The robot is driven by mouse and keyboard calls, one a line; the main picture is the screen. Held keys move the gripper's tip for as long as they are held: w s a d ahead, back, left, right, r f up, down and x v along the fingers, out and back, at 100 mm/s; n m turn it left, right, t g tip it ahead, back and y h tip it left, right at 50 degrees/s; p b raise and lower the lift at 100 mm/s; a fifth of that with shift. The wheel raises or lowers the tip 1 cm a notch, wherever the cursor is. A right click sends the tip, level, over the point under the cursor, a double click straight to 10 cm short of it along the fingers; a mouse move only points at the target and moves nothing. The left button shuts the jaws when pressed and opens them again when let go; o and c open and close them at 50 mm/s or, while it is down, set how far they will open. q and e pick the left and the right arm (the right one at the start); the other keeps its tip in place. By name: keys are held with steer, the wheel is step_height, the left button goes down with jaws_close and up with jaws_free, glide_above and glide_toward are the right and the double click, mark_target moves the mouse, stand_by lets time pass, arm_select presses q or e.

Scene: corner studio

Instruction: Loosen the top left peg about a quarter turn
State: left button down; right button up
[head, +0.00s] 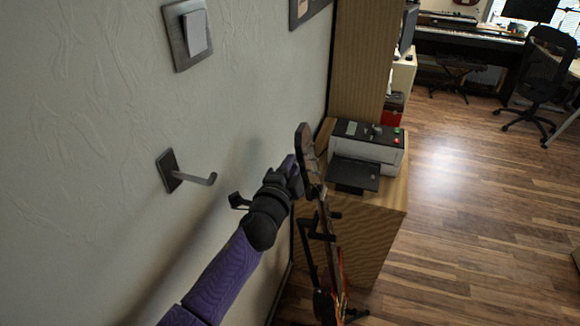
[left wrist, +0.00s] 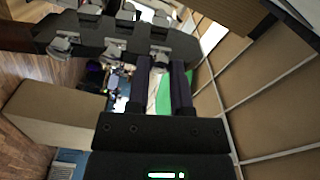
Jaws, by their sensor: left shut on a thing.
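A guitar stands upright with its dark headstock (head: 307,150) at the top, held by a black stand. My left gripper (head: 294,168) is at the left side of the headstock. In the left wrist view the headstock (left wrist: 95,32) spans the top, with silver tuning pegs along both edges. My left gripper (left wrist: 160,62) is shut there on a peg (left wrist: 160,50) at the near edge; the fingers partly hide it. Two more near-edge pegs, one in the middle (left wrist: 114,48) and one at the left (left wrist: 62,46), are clear of the fingers. My right gripper is not in view.
The wall is close on the left, with a metal hook (head: 190,177) and a light switch (head: 188,35). A printer (head: 368,148) sits on a wooden cabinet (head: 385,215) just right of the guitar. The wooden floor further right is open.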

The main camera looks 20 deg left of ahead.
arm_select(q)
steer(key=shift+m, duration=0.7)
steer(key=c, duration=0.5)
jaws_free()
steer(key=s+p, duration=0.1)
steer(key=s, duration=0.9)
steer(key=shift+a, duration=0.15)
